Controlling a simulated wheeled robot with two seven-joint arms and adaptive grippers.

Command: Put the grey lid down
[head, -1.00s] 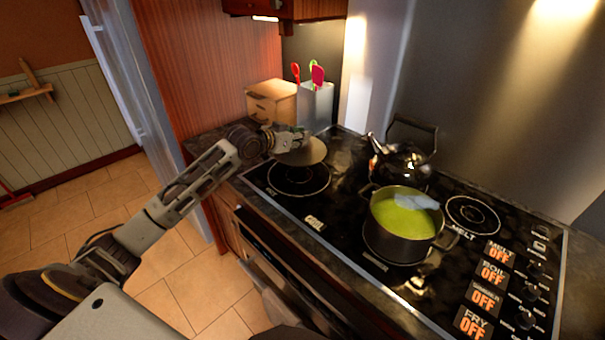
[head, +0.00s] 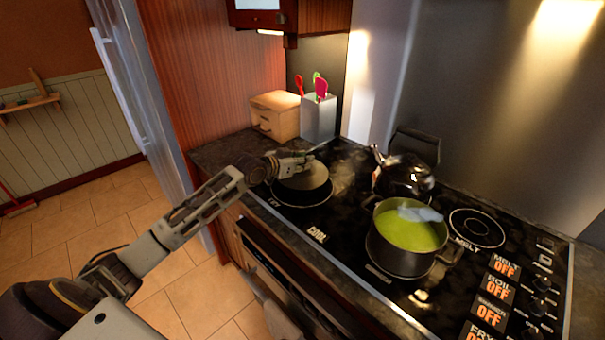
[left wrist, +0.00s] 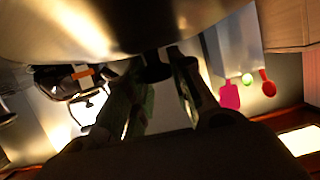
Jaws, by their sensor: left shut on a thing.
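The grey lid (head: 303,177) is at the rear-left burner (head: 318,198) in the head view, covering part of it. I cannot tell whether it touches the hob. My left gripper (head: 292,160) is shut on the lid's knob from above. In the left wrist view, the lid's shiny surface (left wrist: 125,22) fills the top, and the gripper fingers (left wrist: 162,95) are around the dark knob (left wrist: 153,68). My right gripper is not in view.
A dark pot (head: 400,262) of green soup with a pale blue thing in it stands on the front burner. A kettle (head: 405,176) stands behind it. A wooden box (head: 276,118) and a utensil holder (head: 318,120) stand beyond the lid.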

